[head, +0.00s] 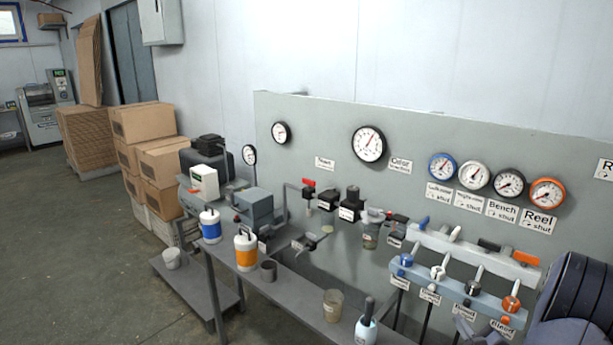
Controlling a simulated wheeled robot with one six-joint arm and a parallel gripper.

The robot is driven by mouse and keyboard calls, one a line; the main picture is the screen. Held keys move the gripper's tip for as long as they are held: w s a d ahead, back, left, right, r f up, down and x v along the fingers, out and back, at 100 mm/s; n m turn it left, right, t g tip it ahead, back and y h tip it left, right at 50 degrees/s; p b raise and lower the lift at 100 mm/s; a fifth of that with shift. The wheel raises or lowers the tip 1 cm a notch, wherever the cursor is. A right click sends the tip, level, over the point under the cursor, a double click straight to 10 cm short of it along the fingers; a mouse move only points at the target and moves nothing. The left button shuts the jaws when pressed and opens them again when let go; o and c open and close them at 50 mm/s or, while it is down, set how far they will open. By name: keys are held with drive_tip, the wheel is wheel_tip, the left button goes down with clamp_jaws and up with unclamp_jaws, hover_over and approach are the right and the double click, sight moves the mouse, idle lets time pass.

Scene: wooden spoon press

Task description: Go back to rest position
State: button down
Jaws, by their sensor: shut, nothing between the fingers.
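I cannot make out my gripper or its fingertips in the head view. The grey panel (310,115) stands behind a long grey workbench (285,290). Gauges are mounted on the panel, among them a large white one (369,143) and an orange-rimmed one (547,194). In front of it at the right is a blue valve rail (455,289) with blue, white, black and orange knobs. A red-handled valve (308,182) sits on the pipework left of the rail.
Stacked cardboard boxes (143,122) stand at the left. The floor (75,240) at the left is mostly clear.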

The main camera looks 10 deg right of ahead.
drive_tip(key=p, duration=0.3)
drive_tip(key=shift+d+r, duration=0.1)
drive_tip(key=shift+r, duration=0.1)
drive_tip(key=s+a+b, duration=0.2)
drive_tip(key=s+a, duration=0.2)
drive_tip(key=shift+a+f+b, duration=0.2)
drive_tip(key=shift+a+b, duration=0.1)
drive_tip(key=shift+a, duration=0.05)
drive_tip(key=shift+w, duration=0.1)
drive_tip(key=w+d, duration=0.1)
drive_tip(key=w+d+b, duration=0.1)
drive_tip(key=d, duration=0.1)
drive_tip(key=w+d+b, duration=0.1)
drive_tip(key=shift+w+d+f, duration=0.25)
drive_tip(key=shift+w, duration=0.15)
drive_tip(key=shift+b, duration=0.55)
